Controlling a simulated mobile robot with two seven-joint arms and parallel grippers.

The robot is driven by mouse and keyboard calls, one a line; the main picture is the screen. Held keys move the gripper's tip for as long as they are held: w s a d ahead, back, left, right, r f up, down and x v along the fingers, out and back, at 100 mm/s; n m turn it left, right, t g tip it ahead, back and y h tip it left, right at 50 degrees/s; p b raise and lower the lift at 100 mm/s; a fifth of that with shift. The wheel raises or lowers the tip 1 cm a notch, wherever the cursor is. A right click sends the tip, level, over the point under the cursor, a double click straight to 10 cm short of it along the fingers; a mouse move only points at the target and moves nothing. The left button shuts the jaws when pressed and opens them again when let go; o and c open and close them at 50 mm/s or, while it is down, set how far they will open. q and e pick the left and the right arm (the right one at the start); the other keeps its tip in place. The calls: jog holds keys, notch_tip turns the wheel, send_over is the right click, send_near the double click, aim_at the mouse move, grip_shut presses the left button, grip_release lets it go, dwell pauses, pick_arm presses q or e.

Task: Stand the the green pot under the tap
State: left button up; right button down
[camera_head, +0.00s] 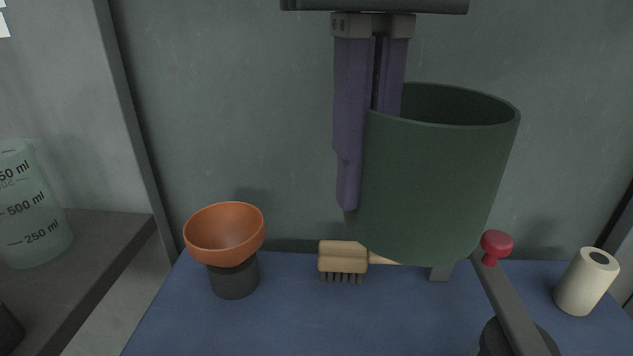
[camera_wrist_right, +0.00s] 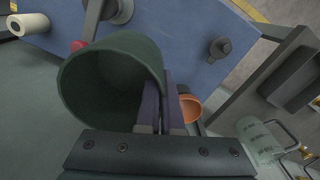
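The green pot (camera_head: 435,185) is a large, dark green, open-topped cylinder, held in the air and slightly tilted in the head view. My right gripper (camera_head: 367,150) comes down from above with purple fingers, one inside the pot and one outside, shut on its wall. The wrist view shows the pot (camera_wrist_right: 105,85) with its mouth facing the camera and the gripper (camera_wrist_right: 163,100) at its right side. A grey bar with a red knob (camera_head: 496,243), which looks like the tap, stands to the right of the pot; the pot hides part of this area. My left gripper is out of view.
A blue worktop (camera_head: 300,325) lies below. On it are a wooden brush (camera_head: 343,258), partly behind the pot, and a cream roll (camera_head: 587,281) at right. An orange bowl (camera_head: 225,232) shows above a dark cylinder (camera_head: 234,280). A measuring beaker (camera_head: 30,205) stands at left.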

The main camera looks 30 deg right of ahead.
jog(key=shift+f, duration=0.65)
notch_tip(320, 180, down, 16)
jog(key=shift+r+b, duration=0.25)
jog(key=shift+b, duration=0.65)
jog(key=shift+f, duration=1.9)
jog(key=shift+b, duration=0.3)
jog(key=shift+f, duration=0.2)
jog(key=c, duration=1.1)
grip_release()
jog(key=shift+r, duration=0.1)
